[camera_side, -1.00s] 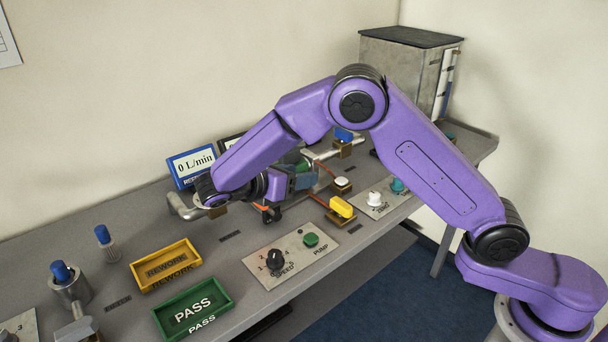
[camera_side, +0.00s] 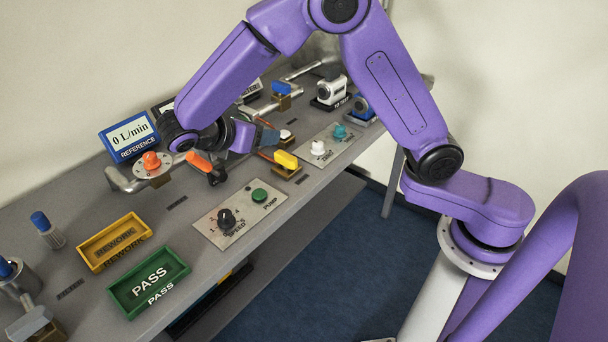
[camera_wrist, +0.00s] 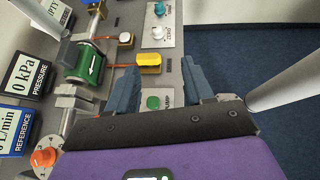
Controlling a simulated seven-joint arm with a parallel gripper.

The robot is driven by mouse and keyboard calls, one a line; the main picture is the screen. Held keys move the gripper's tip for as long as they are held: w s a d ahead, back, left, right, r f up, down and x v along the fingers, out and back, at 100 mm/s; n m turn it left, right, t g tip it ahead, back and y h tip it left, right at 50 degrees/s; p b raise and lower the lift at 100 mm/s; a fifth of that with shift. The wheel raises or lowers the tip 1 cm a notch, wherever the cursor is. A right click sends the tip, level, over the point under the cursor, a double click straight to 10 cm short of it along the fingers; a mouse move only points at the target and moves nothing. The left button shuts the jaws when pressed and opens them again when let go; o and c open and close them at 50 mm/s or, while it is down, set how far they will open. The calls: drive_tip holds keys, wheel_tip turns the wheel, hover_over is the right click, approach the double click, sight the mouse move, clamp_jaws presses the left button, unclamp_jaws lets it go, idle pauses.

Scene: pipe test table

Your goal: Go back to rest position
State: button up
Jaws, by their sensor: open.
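My gripper (camera_side: 268,137) is open and empty. In the side view it is above the table (camera_side: 110,200), left of a yellow handle (camera_side: 287,160). The wrist partly hides the pipework behind it. In the wrist view the two blue-grey fingers of my gripper (camera_wrist: 160,72) are spread apart, with nothing between them. The yellow handle (camera_wrist: 149,59) and a green pump button (camera_wrist: 153,103) show beyond and between the fingers.
An orange knob (camera_side: 151,160), an orange handle (camera_side: 199,162) and a reference display (camera_side: 130,135) reading 0 L/min are near my wrist. A speed panel (camera_side: 240,212), a yellow tray (camera_side: 113,241) and a green tray (camera_side: 150,280) are in front. Blue floor lies right of the table.

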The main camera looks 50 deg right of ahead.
drive_tip(key=s+d+m+y, duration=0.2)
drive_tip(key=s+y, duration=0.2)
drive_tip(key=s, duration=0.5)
drive_tip(key=s+d+f+m+g+y, duration=0.1)
drive_tip(key=s+d+m+y, duration=0.1)
drive_tip(key=s, duration=0.7)
drive_tip(key=s+d+m+y, duration=0.3)
drive_tip(key=s+y, duration=0.3)
drive_tip(key=s, duration=0.2)
drive_tip(key=shift+s+d+f, duration=0.15)
drive_tip(key=shift+s+d, duration=0.25)
